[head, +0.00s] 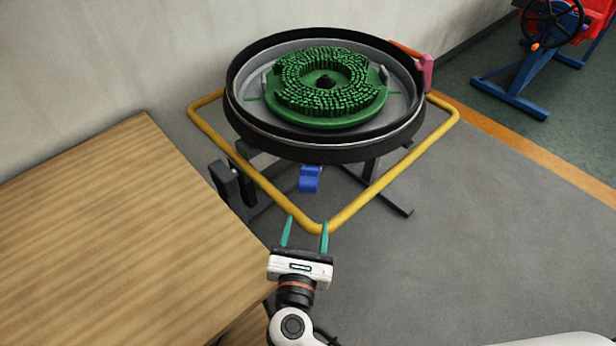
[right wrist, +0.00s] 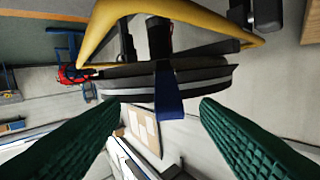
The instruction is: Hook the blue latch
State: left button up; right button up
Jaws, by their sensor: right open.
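The blue latch (head: 310,179) hangs at the near rim of a round black scrubber tank (head: 290,148). In the right wrist view the blue latch (right wrist: 168,92) hangs from the tank's rim, beyond and between the two fingers. My right gripper (head: 305,222) is open and empty, its teal fingers pointing toward the latch, near the front corner of the yellow rail. Its green fingers (right wrist: 160,108) frame the latch in the wrist view with a gap on both sides. No contact with the latch shows. My left gripper is not in view.
A yellow tube rail (head: 372,192) surrounds the tank, its front corner by my right gripper. A green brush (head: 330,112) lies in the tank. A pink-red piece (head: 426,72) sits at its right rim. A wooden table (head: 120,230) stands left. Grey floor right is free.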

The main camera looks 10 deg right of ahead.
aim_at(308, 180)
jog(key=shift+n+t, duration=0.5)
jog(key=shift+n, duration=0.2)
jog(key=x, duration=0.4)
jog(key=r+x, duration=0.1)
jog(key=x, duration=0.3)
jog(key=r+p+x, duration=0.1)
jog(key=x, duration=0.2)
jog(key=shift+w+a+r, duration=0.25)
jog(key=shift+w+a, duration=0.05)
jog(key=shift+w, duration=0.2)
jog(key=shift+c, duration=0.2)
grip_shut()
